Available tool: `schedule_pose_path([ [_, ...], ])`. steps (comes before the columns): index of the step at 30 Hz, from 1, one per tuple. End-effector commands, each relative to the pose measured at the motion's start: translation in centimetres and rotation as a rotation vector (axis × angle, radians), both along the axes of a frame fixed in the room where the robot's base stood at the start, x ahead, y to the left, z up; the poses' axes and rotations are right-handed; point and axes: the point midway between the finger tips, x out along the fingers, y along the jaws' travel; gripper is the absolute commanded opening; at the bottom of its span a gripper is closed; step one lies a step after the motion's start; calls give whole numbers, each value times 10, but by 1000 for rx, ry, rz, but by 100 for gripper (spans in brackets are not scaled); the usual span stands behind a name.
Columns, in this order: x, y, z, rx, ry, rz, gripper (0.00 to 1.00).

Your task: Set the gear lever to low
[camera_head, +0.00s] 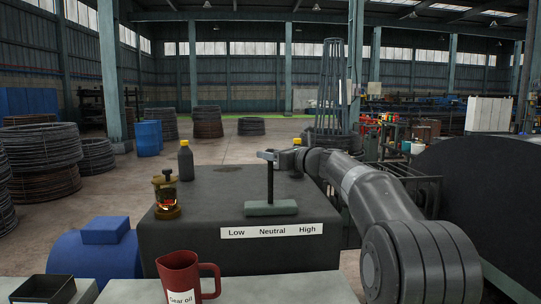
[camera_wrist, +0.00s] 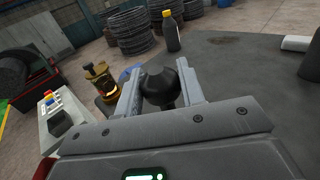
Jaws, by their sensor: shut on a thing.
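The gear lever (camera_head: 270,184) is a thin dark post standing about upright from a grey-green base plate (camera_head: 262,209) on top of a dark box (camera_head: 190,240). A white label (camera_head: 272,231) on the box's front reads Low, Neutral, High from left to right. The lever is near the middle, above Neutral. My gripper (camera_head: 268,156) is at the lever's top, reaching in from the right. In the wrist view, the lever's round black knob (camera_wrist: 159,84) sits between the two fingers of my gripper (camera_wrist: 160,92), which is shut on it. The lower post is hidden there.
A brass oil cup (camera_head: 167,196) and a dark bottle with yellow cap (camera_head: 186,160) stand on the box's left side. A red gear oil jug (camera_head: 183,278) is at the front. A second yellow-capped bottle is partly hidden behind my arm.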

Motion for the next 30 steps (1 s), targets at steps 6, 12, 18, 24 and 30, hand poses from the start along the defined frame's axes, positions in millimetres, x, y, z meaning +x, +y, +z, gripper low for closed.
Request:
schedule_pose_path([
  [6, 0, 4, 0, -23, 0, 0, 0],
  [12, 0, 21, 0, -115, -3, 1, 0],
  [18, 0, 45, -4, -251, -4, 2, 0],
  [24, 0, 66, -11, -375, -2, 2, 0],
  [30, 0, 78, -18, -379, 0, 1, 0],
])
